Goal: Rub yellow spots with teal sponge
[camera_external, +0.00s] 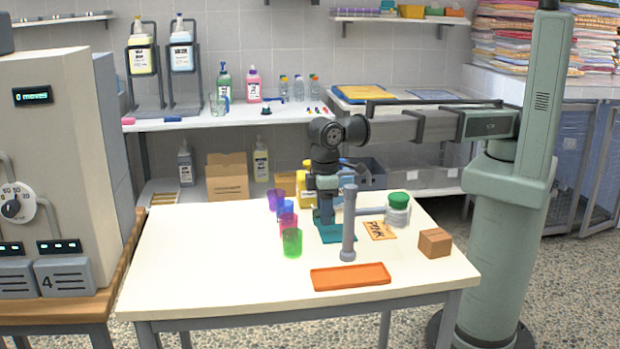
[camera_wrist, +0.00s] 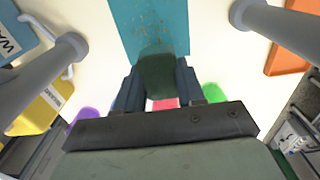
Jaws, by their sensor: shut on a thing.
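My gripper (camera_wrist: 160,85) is shut on a dark green block (camera_wrist: 157,73), which looks like the teal sponge in shade. In the external view my gripper (camera_external: 325,214) points down at the middle of the white table, low over a flat teal sheet (camera_external: 345,236). The teal sheet also shows in the wrist view (camera_wrist: 135,35), with small yellowish-brown specks (camera_wrist: 150,20) on it. The block overlaps the sheet's near end in that view; I cannot tell if they touch. The gripper hides part of the sheet and most of the block in the external view.
Purple, blue, pink and green cups (camera_external: 292,243) stand left of my gripper. A grey post (camera_external: 349,225) stands close on the right. An orange tray (camera_external: 350,277), a card (camera_external: 379,230), a green-lidded jar (camera_external: 397,213) and a brown box (camera_external: 435,243) lie around. The table's left front is clear.

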